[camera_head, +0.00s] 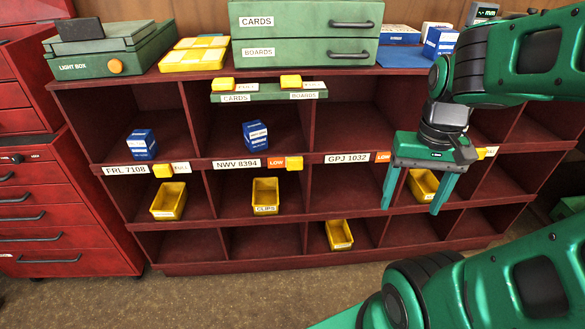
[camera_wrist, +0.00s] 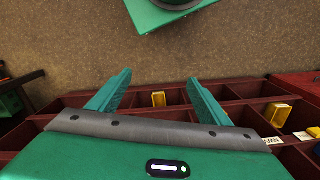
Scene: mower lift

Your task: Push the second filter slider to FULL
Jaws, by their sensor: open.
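The third, GPJ 1032 (camera_head: 347,158), shows an orange LOW piece (camera_head: 382,157). My gripper (camera_head: 412,210) is open and empty, fingers down, in front of the right part of the shelf, well right of the second slider. In the wrist view its fingers (camera_wrist: 160,78) are apart with nothing held between them.
The dark red shelf (camera_head: 235,267) holds blue boxes (camera_head: 255,134) and yellow bins (camera_head: 265,194). A green board (camera_head: 268,92) with two yellow sliders hangs above. Red drawers (camera_head: 55,220) stand at left. The floor (camera_head: 230,295) before the shelf is clear.

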